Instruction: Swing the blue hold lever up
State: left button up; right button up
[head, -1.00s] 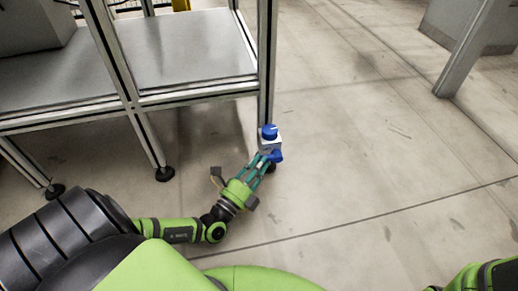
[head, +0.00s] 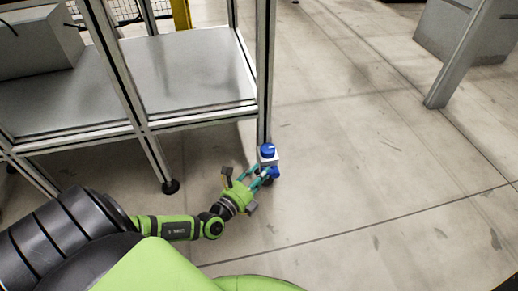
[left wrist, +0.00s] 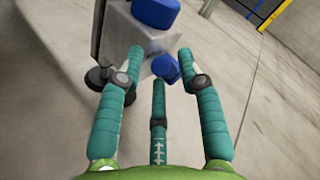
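A pale grey block (head: 267,160) is fixed low on the frame's corner post. A blue cap (head: 268,150) sits on its top, and a smaller blue piece (head: 275,172), apparently the hold lever, hangs low at its side. In the left wrist view, the blue cap (left wrist: 155,12) is at the top and the low blue piece (left wrist: 165,67) shows between the fingertips. My left gripper (head: 262,176) is open, its teal fingers spread close to the low blue piece. The left wrist view (left wrist: 160,65) shows nothing held; contact cannot be told. My right gripper is not in view.
The metal frame with a grey shelf (head: 185,75) stands at the left, with black feet (head: 170,187) on the floor. A grey box (head: 40,45) sits on the shelf. A slanted grey post (head: 465,55) stands at the far right. The concrete floor between is clear.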

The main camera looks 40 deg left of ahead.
pick_arm(q)
jog(key=shift+s+d+f, duration=0.1)
jog(key=shift+s, duration=0.05)
jog(key=s, duration=1.1)
jog(key=shift+s+r, duration=0.35)
